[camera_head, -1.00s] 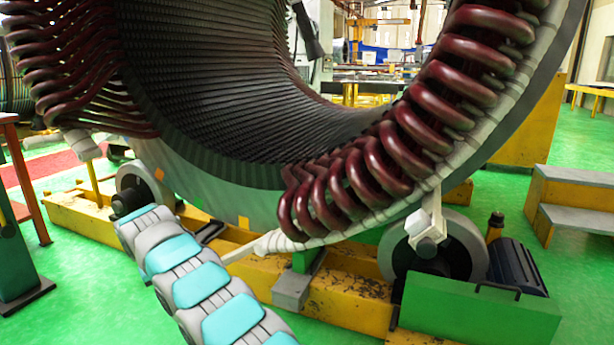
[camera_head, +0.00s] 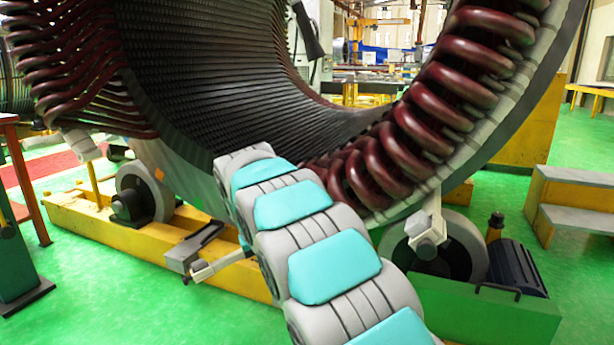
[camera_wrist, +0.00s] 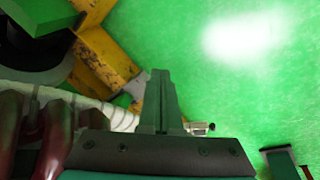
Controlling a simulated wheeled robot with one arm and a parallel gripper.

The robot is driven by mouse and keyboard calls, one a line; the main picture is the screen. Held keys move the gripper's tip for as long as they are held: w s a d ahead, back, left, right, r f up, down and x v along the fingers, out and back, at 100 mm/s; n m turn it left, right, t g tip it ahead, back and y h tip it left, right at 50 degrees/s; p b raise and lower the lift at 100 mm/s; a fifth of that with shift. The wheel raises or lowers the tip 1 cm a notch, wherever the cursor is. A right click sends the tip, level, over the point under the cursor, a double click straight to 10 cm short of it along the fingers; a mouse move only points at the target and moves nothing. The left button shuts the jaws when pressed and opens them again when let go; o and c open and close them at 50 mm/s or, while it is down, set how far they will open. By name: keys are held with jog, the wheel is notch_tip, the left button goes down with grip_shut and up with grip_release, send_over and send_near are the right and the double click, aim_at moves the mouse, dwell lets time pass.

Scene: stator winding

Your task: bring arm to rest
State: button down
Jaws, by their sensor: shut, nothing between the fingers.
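In the wrist view my gripper (camera_wrist: 160,76) shows as two dark grey fingers pressed together, with nothing between them. It points over the green floor, beside the yellow base frame. In the head view my gripper is hidden; only my grey and cyan arm shows, rising from the bottom across the front of the stator. The big stator (camera_head: 230,60) has a dark slotted core and dark red coil ends. Its coils also show close at the lower left of the wrist view (camera_wrist: 55,130), left of my fingers. I cannot tell whether my arm touches them.
The stator rests on grey rollers (camera_head: 147,193) over a yellow base frame (camera_head: 75,212). A green box (camera_head: 490,317) and a dark motor (camera_head: 517,267) stand at the lower right. Grey-topped yellow steps (camera_head: 570,188) are farther right. Green floor (camera_head: 95,290) is open at the front left.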

jog(key=s+d+r+m+g, duration=0.2)
jog(key=s+d+r+m, duration=0.1)
jog(key=s+d, duration=1.55)
jog(key=s+d+f+g, duration=0.1)
jog(key=s+d+f, duration=0.1)
jog(key=s, duration=1)
jog(key=s+d+f+m+g+y, duration=0.1)
jog(key=s+d+f, duration=0.2)
jog(key=s, duration=0.9)
jog(key=shift+s+d+f+m+y, duration=0.2)
jog(key=shift+s+f+m+y, duration=0.15)
jog(key=shift+f, duration=0.3)
jog(key=c, duration=1.6)
grip_release()
